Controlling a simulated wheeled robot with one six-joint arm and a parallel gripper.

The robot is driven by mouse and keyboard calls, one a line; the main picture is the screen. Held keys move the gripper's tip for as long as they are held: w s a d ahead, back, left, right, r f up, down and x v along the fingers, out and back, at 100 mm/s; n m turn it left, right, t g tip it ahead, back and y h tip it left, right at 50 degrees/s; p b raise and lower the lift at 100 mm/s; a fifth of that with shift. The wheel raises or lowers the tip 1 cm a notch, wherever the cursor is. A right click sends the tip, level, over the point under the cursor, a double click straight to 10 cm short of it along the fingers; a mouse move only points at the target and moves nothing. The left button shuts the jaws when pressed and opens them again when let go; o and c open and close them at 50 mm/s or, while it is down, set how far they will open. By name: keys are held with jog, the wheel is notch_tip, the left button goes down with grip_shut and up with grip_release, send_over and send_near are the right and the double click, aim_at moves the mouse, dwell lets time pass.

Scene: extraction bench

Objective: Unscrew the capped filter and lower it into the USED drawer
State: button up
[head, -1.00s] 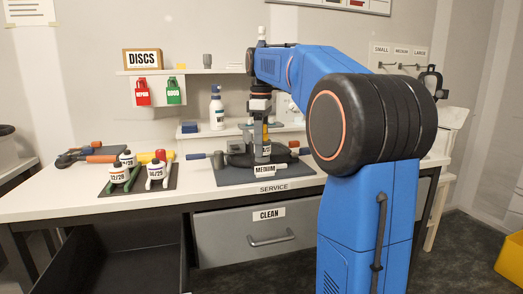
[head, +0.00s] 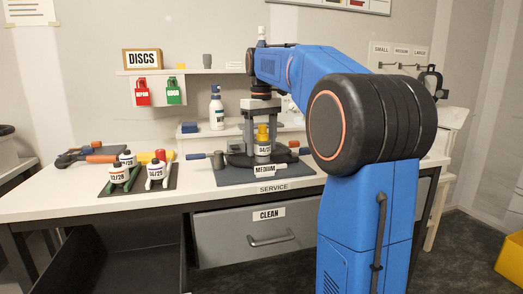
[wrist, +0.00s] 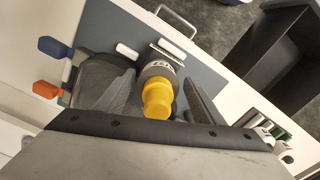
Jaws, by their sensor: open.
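The filter (head: 263,149) stands upright on the service station, with a white label and a yellow cap (head: 263,132) on top. In the wrist view the yellow cap (wrist: 158,98) and the grey filter body (wrist: 160,68) show between my fingers. My gripper (head: 263,135) points down over the filter and is open, one finger on each side of the cap. The wrist view shows a gap beside the right finger; contact at the left finger is unclear. An open dark drawer (head: 125,262) is at lower left; no USED label on it is visible.
A MEDIUM tag (head: 264,170) stands in front of the filter. The CLEAN drawer (head: 235,235) is shut below the bench. Labelled jars (head: 120,175) stand on a dark mat at left. A wrench-like tool (head: 90,157) lies behind them. A shelf (head: 195,71) hangs above.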

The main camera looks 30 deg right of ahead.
jog(key=m, duration=0.9)
jog(key=shift+m, duration=0.4)
jog(key=m, duration=0.4)
jog(key=shift+m, duration=0.4)
jog(key=m, duration=0.5)
